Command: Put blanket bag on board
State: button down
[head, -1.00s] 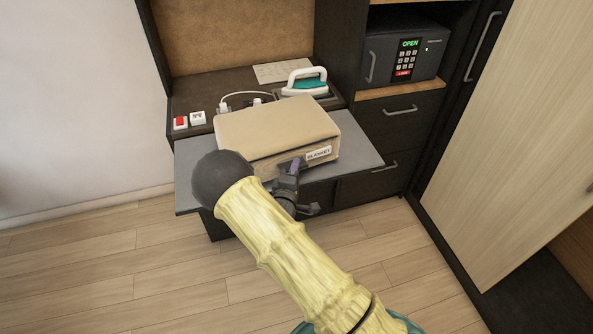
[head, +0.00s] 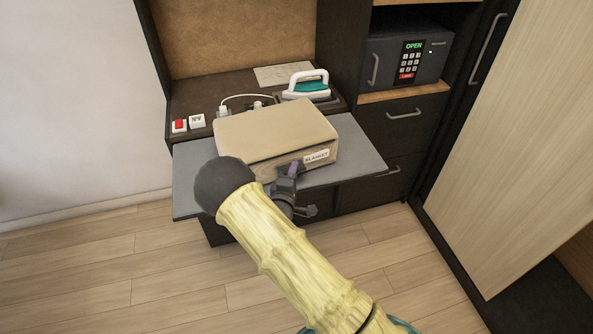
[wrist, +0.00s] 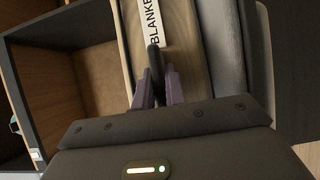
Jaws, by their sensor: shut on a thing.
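The tan blanket bag (head: 276,125) lies flat over the grey pull-out board (head: 362,150), its white BLANKET label (head: 317,156) facing the front. Its underside is hidden, so I cannot tell whether it rests fully on the board. My gripper (head: 291,170) is at the bag's front face, just left of the label, partly hidden by my arm. In the wrist view, the purple fingers of my gripper (wrist: 158,88) are shut on the bag's dark handle. The bag (wrist: 183,55) fills the upper middle there, with the grey board (wrist: 223,50) beside it.
Behind the bag, an iron (head: 307,85), a white plug with a cord (head: 223,112) and red and white switches (head: 179,126) sit on the dark desk (head: 185,95). An open-labelled safe (head: 405,58) stands right, above drawers (head: 403,115). The board's left and right ends are bare.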

jog(key=shift+s+a+r, duration=0.1)
jog(key=shift+a+r, duration=0.05)
jog(key=c, duration=1.4)
grip_release()
jog(key=shift+d, duration=0.2)
jog(key=shift+o, duration=0.2)
jog(key=shift+f, duration=0.2)
jog(key=b+v, duration=0.3)
jog(key=v, duration=1.4)
jog(key=shift+s+r+b, duration=0.15)
jog(key=shift+r+b, duration=0.05)
jog(key=shift+b, duration=0.2)
